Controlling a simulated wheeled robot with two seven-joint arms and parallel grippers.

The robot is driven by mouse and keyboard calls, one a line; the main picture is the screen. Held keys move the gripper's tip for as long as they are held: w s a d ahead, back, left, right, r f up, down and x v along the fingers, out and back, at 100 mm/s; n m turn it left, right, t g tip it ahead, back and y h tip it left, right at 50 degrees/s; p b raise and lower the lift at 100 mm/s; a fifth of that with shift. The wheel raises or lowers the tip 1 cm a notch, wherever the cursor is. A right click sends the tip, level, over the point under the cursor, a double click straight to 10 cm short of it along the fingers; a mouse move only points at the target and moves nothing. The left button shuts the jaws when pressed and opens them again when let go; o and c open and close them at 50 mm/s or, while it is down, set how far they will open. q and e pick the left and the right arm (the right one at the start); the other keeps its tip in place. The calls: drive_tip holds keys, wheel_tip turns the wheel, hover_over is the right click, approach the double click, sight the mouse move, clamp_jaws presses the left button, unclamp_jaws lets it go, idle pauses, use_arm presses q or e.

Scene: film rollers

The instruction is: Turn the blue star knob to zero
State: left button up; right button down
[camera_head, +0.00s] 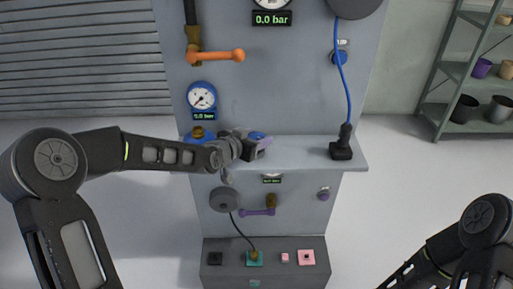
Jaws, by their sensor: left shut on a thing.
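A small blue part (257,135), which looks like the blue star knob, shows at the fingertips of my left gripper (258,146), just above the shelf ledge of the grey panel. The left gripper is shut on it. The fingers hide most of it, so its shape and its pointer setting cannot be read. My left arm reaches in from the left across the panel. My right arm shows at the lower right, but its gripper is outside the picture.
Below are a purple lever (257,212) and several buttons. A shelf rack (447,75) stands right.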

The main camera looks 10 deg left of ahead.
use_arm(q)
drive_tip(key=shift+d+f+n+y+b, duration=0.1)
drive_tip(key=shift+d+n+y+b, duration=0.15)
drive_tip(key=shift+n+y+b, duration=0.15)
drive_tip(key=shift+n+t+y, duration=0.3)
drive_tip(key=shift+y, duration=0.1)
drive_tip(key=shift+r+n+y, duration=0.25)
drive_tip(key=shift+n+y, duration=0.05)
drive_tip(key=shift+y, duration=0.2)
drive_tip(key=n+y+p, duration=0.1)
drive_tip(key=p, duration=0.1)
drive_tip(key=n+y+p, duration=0.1)
drive_tip(key=y+p, duration=0.1)
drive_tip(key=shift+a+r+n, duration=0.15)
drive_tip(key=shift+n, duration=0.25)
drive_tip(key=shift+a+f+n+y+p, duration=0.1)
drive_tip(key=shift+f+n+y+p, duration=0.15)
drive_tip(key=shift+n+y+p, duration=0.85)
use_arm(e)
drive_tip(key=shift+r, duration=2.2)
use_arm(q)
drive_tip(key=o, duration=1.4)
drive_tip(key=shift+f, duration=0.1)
drive_tip(key=shift+c, duration=0.2)
